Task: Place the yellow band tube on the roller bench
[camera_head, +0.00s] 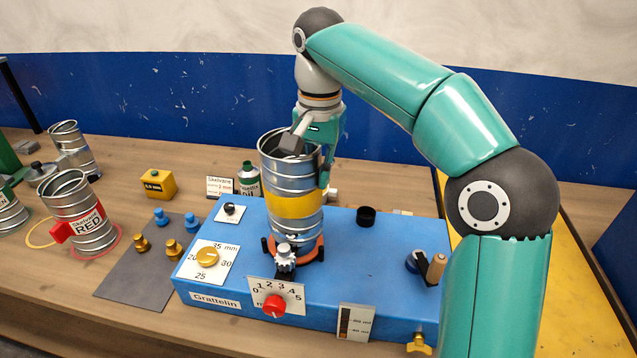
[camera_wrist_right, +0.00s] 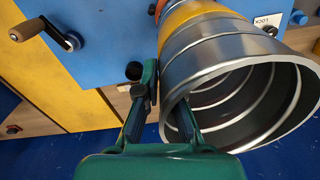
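The yellow band tube (camera_head: 294,203), a ribbed metal cylinder, stands upright on an orange ring on the blue machine. Its open end and yellow band also show in the right wrist view (camera_wrist_right: 215,57). My right gripper (camera_head: 309,160) is at the tube's rim, with one finger inside the mouth and the other outside the right wall. In the right wrist view the fingers (camera_wrist_right: 166,105) straddle the wall with a gap between them; firm contact does not show. My left gripper is not in view. I cannot identify a roller bench for certain.
The blue machine (camera_head: 375,273) has knobs, a red dial (camera_head: 273,305) and a crank (camera_head: 432,267). A green oil can (camera_head: 248,180) stands behind it. A red-labelled tube (camera_head: 84,215) and other tubes stand left. Small blue and brass pieces are on a grey mat (camera_head: 135,285).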

